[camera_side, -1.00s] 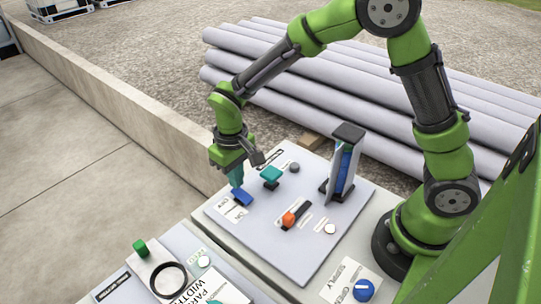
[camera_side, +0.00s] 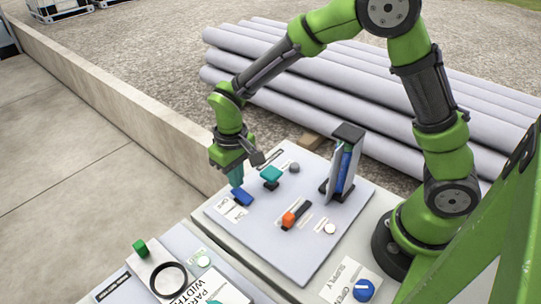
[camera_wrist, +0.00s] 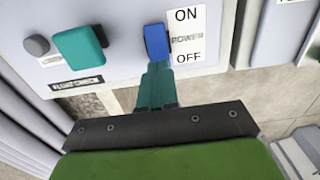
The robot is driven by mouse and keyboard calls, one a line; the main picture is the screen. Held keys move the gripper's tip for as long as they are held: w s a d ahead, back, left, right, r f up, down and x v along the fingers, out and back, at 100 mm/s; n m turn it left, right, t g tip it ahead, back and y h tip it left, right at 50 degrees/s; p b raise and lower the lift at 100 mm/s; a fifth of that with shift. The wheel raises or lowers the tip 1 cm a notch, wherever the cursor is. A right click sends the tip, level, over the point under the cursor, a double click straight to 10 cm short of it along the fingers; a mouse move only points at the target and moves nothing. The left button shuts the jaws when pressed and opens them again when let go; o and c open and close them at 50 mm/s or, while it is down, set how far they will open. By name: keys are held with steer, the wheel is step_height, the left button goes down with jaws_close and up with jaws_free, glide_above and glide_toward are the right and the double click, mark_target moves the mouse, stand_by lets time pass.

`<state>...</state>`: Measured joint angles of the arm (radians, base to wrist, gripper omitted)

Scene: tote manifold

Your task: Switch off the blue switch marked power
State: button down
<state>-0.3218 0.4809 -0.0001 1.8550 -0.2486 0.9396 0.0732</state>
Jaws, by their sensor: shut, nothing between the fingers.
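The blue power switch (camera_side: 243,197) sits near the left corner of the grey panel (camera_side: 300,245). In the wrist view the blue switch (camera_wrist: 156,42) stands beside a white label (camera_wrist: 187,35) reading ON at the top, POWER in the middle and OFF at the bottom. My gripper (camera_side: 236,182) has teal fingers, shut and empty, pointing down at the switch. In the wrist view my fingertips (camera_wrist: 157,66) meet or overlap the switch's OFF end; I cannot tell whether they touch.
A teal knob (camera_side: 271,175) and a grey button (camera_side: 294,167) are close by on the panel. An orange-tipped lever (camera_side: 289,218), a white button (camera_side: 330,228) and an upright blue-and-white unit (camera_side: 345,165) stand farther right. Grey pipes (camera_side: 300,85) lie behind.

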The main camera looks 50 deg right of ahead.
mark_target(244, 194)
steer(key=shift+f, duration=1.05)
stand_by(0.8)
steer(key=shift+r, duration=3.55)
steer(key=s+d+r+m+t+y, duration=0.1)
steer(key=s+d+r+m+t, duration=0.1)
steer(key=s+r, duration=0.5)
steer(key=s+d+r+m+t+y, duration=0.1)
steer(key=s+d+r+m+t, duration=0.1)
steer(key=s+d+r+t, duration=0.3)
steer(key=shift+s+d+r, duration=1.05)
steer(key=shift+s+d, duration=0.25)
steer(key=shift+s, duration=0.45)
